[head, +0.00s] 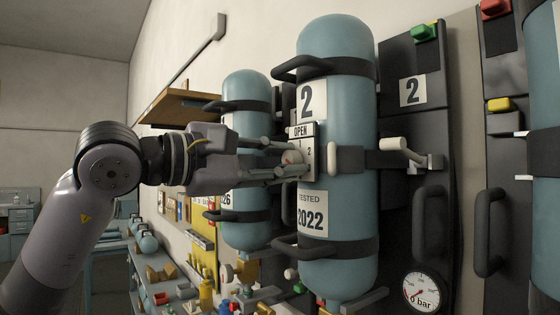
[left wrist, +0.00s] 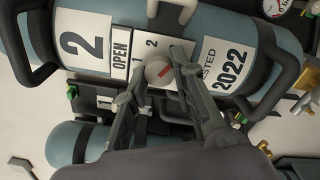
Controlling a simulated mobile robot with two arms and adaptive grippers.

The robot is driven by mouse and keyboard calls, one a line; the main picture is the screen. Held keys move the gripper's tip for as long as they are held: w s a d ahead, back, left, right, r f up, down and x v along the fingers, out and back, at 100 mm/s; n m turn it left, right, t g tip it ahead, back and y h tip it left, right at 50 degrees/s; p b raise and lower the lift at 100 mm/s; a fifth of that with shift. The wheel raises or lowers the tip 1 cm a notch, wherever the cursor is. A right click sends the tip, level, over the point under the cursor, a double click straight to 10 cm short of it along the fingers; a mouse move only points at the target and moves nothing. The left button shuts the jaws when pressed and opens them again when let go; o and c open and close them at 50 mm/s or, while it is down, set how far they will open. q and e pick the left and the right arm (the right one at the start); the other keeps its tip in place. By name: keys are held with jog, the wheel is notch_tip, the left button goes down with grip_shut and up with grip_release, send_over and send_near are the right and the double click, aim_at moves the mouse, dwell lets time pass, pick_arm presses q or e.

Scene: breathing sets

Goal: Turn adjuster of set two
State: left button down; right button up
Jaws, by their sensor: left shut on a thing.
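Set two is a blue-grey tank (head: 342,108) on the wall, with a "2" label and a "TESTED 2022" label; it also fills the top of the left wrist view (left wrist: 110,20). Its adjuster is a round whitish knob (left wrist: 159,70) with a red pointer mark, on a white plate (left wrist: 122,48) marked OPEN, 1 and 2. The red mark slants; its exact setting is hard to read. The knob (head: 291,157) is partly hidden by fingers in the head view. My left gripper (head: 288,160) reaches in from the left, its fingers shut on the knob. My right gripper is not in view.
Black handles (head: 300,68) and bands stick out around the tank. A second blue-grey tank (head: 245,97) hangs behind my left gripper. A grey and white lever (head: 403,145) and a gauge reading 0 bar (head: 421,291) are at the right. A cluttered bench lies below.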

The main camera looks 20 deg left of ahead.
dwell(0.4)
pick_arm(q)
jog(key=c, duration=1.3)
grip_release()
jog(key=shift+c, duration=0.2)
jog(key=v, duration=1.2)
